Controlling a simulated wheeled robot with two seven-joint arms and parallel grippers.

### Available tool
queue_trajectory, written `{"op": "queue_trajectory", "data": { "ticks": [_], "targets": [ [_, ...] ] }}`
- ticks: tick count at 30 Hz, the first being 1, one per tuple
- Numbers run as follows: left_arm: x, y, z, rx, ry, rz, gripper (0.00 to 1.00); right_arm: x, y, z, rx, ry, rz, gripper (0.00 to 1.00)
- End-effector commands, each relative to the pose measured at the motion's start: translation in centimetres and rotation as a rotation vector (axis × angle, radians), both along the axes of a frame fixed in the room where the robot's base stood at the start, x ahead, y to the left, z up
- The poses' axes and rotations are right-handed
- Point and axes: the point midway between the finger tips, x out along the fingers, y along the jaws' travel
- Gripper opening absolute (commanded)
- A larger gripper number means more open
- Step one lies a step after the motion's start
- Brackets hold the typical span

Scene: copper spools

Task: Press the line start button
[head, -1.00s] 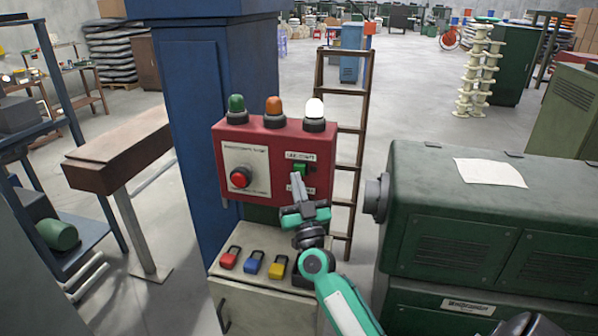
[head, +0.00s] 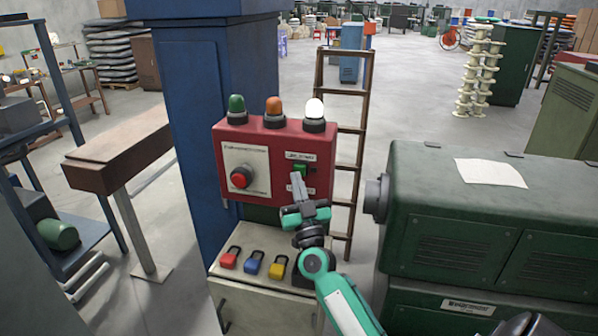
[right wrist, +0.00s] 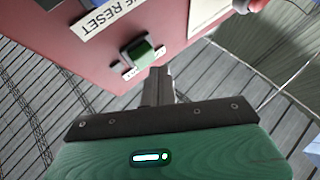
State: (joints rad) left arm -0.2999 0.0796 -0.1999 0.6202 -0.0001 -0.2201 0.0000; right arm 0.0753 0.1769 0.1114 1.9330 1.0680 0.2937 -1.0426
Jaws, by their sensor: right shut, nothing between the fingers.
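A red control box (head: 230,135) stands on a pale cabinet. The green button (head: 304,169) is at the right of its front, under a small label I cannot read surely. It also shows in the right wrist view (right wrist: 142,50), where a label (right wrist: 98,20) near it reads "RESET" upside down. My right gripper (head: 295,175) is shut and empty, its tips just in front of the green button at its left edge. In the right wrist view the tips (right wrist: 160,72) are close beside the button; I cannot tell if they touch. My left gripper is not in view.
A large red button (head: 239,178) is on the box's left plate. Green, orange and lit white lamps (head: 314,108) stand on top. Red, blue and yellow padlocks (head: 254,262) lie on the cabinet below. A green machine (head: 450,220) stands close on the right, a ladder (head: 350,150) behind.

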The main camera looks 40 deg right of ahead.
Motion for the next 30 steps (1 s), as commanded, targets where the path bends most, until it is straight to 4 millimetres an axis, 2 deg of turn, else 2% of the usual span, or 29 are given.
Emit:
{"op": "queue_trajectory", "data": {
  "ticks": [30],
  "targets": [
    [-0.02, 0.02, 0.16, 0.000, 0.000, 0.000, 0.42, 0.72, -0.85, 0.06, 0.000, -0.001, 0.001, 0.00]
  ]
}}
